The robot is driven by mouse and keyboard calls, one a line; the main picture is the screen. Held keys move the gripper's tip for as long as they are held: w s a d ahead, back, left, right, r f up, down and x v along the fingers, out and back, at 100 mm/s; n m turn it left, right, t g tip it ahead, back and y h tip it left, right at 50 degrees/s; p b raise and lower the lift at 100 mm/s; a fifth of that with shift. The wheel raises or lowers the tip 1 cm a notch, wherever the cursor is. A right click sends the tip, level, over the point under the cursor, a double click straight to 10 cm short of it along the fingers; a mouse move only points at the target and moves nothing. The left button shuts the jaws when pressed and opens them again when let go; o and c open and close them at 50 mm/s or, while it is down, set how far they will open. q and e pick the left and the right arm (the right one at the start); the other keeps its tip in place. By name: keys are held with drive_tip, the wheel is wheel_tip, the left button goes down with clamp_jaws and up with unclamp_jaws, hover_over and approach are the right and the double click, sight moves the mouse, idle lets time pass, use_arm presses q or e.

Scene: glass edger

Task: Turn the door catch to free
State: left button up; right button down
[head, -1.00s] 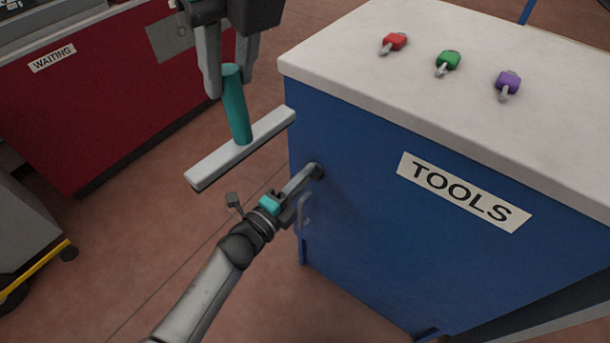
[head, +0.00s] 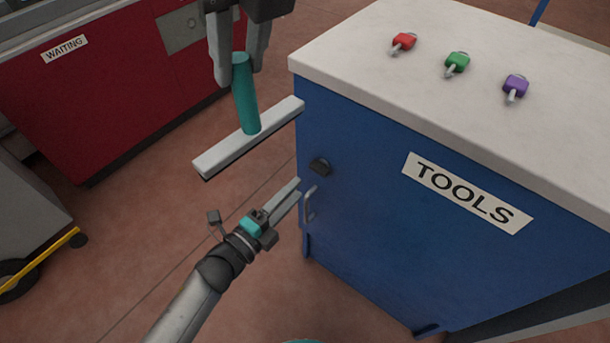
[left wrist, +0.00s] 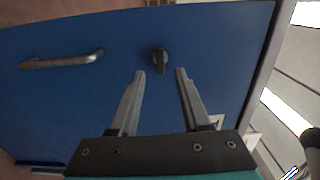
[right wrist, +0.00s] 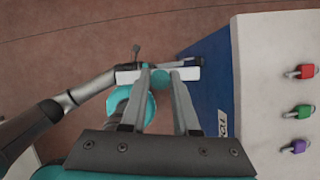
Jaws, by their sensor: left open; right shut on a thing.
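The door catch (head: 319,166) is a small dark knob on the blue cabinet door (head: 370,230), above the door handle (head: 309,204). In the left wrist view the catch (left wrist: 161,60) lies beyond my fingertips, its grip crosswise to the handle (left wrist: 60,61). My left gripper (head: 298,190) is open and empty, apart from the catch, its fingers pointing at the door. My right gripper (head: 238,75) is shut on the teal handle of a squeegee-like tool (head: 247,110). Its pale bar (head: 225,153) hangs beside the cabinet's top corner.
The cabinet's pale top (head: 400,75) carries red (head: 403,42), green (head: 457,63) and purple (head: 515,87) small items. A TOOLS label (head: 467,193) is on its front. A red unit marked WAITING (head: 90,90) stands at left, with open floor between.

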drive_tip(key=shift+r, duration=0.4)
use_arm(q)
drive_tip(key=v, duration=0.5)
